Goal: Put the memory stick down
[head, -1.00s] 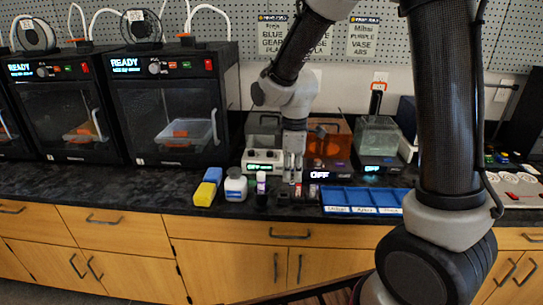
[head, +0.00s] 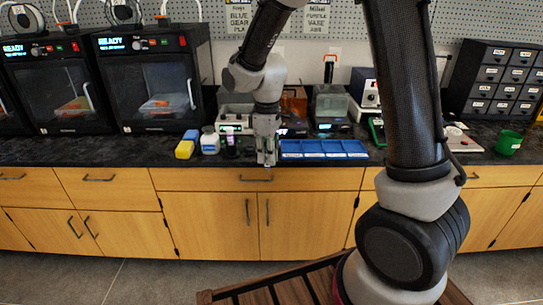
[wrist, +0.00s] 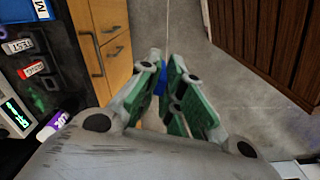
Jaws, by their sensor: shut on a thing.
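My gripper (head: 267,160) hangs just at the front edge of the black counter (head: 100,150), left of the blue sorting tray (head: 322,149). In the wrist view, my gripper (wrist: 167,88) has its green-padded fingers close together, pointing out past the counter over the floor. A small blue piece, which looks like the memory stick (wrist: 160,82), shows between the fingertips; the fingers hide most of it. In the head view the stick is too small to make out.
Left of my gripper stand a yellow and blue block (head: 185,149), a white bottle (head: 210,142) and a purple-capped tube (wrist: 52,125). Machines line the back. A green cup (head: 508,143) is at the right. Drawers (head: 256,178) lie below the edge; a wooden slatted piece (wrist: 262,40) stands across the floor.

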